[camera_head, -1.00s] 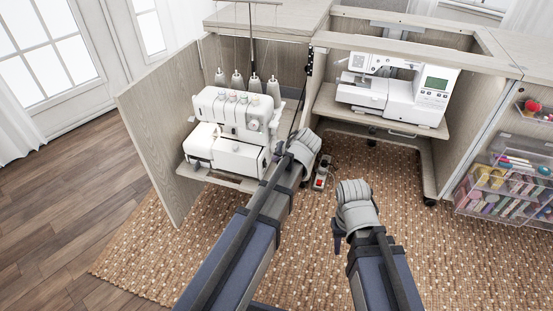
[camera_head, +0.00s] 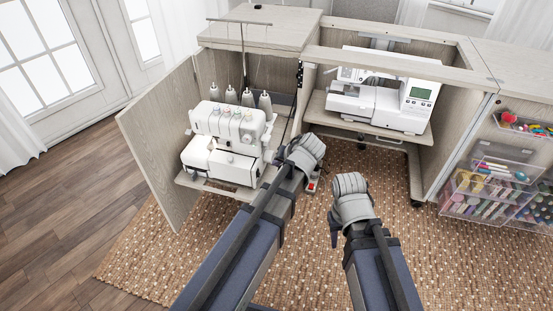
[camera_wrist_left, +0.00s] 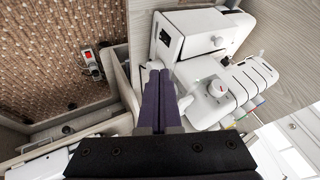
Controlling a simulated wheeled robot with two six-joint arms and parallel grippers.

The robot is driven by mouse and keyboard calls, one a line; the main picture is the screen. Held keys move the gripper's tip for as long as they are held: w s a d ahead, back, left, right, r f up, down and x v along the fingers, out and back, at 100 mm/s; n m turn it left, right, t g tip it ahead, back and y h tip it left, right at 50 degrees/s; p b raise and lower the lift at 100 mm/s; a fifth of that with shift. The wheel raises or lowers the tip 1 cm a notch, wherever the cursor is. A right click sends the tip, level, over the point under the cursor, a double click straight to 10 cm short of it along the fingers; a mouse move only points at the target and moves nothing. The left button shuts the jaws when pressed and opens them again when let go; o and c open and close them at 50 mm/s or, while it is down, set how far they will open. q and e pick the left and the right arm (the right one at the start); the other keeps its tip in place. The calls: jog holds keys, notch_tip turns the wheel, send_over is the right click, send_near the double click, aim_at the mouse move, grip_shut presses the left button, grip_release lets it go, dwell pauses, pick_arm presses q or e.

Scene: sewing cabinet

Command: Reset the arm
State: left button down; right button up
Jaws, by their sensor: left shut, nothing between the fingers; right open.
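My left gripper (camera_head: 279,157) is in front of the cabinet, close to the right side of the white serger (camera_head: 222,140). In the left wrist view its two dark fingers (camera_wrist_left: 158,88) are together with nothing between them. The serger (camera_wrist_left: 190,42) shows behind and to the right of the fingers there; I cannot tell whether they touch it. My right gripper (camera_head: 334,238) hangs low over the woven rug, right of the left one, and is open. Its fingers are mostly hidden behind its grey wrist, and it appears to hold nothing.
The sewing machine (camera_head: 385,92) sits on the cabinet's right shelf. The open cabinet door (camera_head: 160,150) stands at left. A red-switched foot pedal (camera_head: 313,182) lies on the rug (camera_head: 150,262) near my left wrist. Clear drawers (camera_head: 485,190) stand at right. The front rug is clear.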

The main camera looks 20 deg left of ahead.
pick_arm(q)
jog(key=shift+r, duration=0.15)
dwell(0.3)
jog(key=s+d+f+m+g+h, duration=0.25)
jog(key=s+d, duration=0.35)
jog(key=s, duration=0.4)
jog(key=s+d+f+m+g+h, duration=0.25)
jog(key=s+d, duration=0.25)
jog(key=s, duration=0.6)
notch_tip(320, 180, up, 36)
jog(key=w+p, duration=0.1)
jog(key=p, duration=3.5)
jog(key=shift+w, duration=0.15)
jog(key=shift+r, duration=0.1)
